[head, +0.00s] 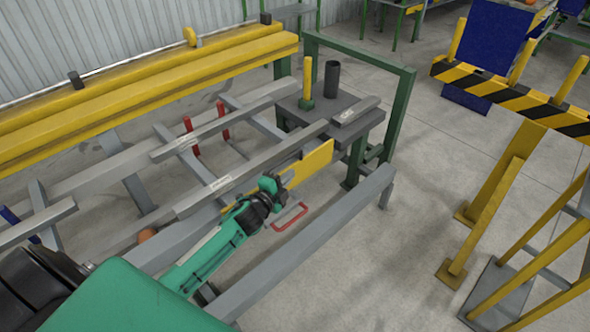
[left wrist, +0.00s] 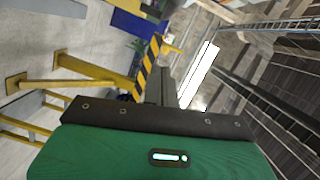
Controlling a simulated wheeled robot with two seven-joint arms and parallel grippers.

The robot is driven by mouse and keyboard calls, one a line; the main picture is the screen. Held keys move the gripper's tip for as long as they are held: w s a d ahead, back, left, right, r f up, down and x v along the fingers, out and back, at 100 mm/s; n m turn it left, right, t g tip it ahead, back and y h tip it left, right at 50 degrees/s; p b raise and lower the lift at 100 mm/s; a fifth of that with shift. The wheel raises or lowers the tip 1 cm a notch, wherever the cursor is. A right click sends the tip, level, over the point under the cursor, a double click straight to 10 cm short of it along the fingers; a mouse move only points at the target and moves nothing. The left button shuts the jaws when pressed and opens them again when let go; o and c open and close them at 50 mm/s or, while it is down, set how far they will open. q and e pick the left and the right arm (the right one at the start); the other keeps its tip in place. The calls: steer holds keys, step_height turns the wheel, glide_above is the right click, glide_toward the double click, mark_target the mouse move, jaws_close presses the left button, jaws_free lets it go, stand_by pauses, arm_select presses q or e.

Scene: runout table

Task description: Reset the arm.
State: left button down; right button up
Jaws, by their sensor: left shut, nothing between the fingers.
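My left arm (head: 215,248) reaches from the lower left over the runout table. Its left gripper (head: 287,180) is shut and empty, in front of a yellow plate (head: 318,160); I cannot tell whether they touch. In the left wrist view the closed grey fingers (left wrist: 162,84) stick out beyond my green wrist housing, against the far part of the hall. My right gripper is in neither view.
Grey bars (head: 250,165) lie across the table frame behind my gripper. A grey stand (head: 360,128) carries a dark cylinder (head: 332,78) and a yellow post (head: 307,80). A grey rail (head: 320,242) runs in front. Yellow posts (head: 490,210) stand right; floor between is clear.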

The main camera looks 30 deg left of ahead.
arm_select(q)
steer(key=shift+s+a, duration=0.2)
steer(key=shift+s, duration=1.55)
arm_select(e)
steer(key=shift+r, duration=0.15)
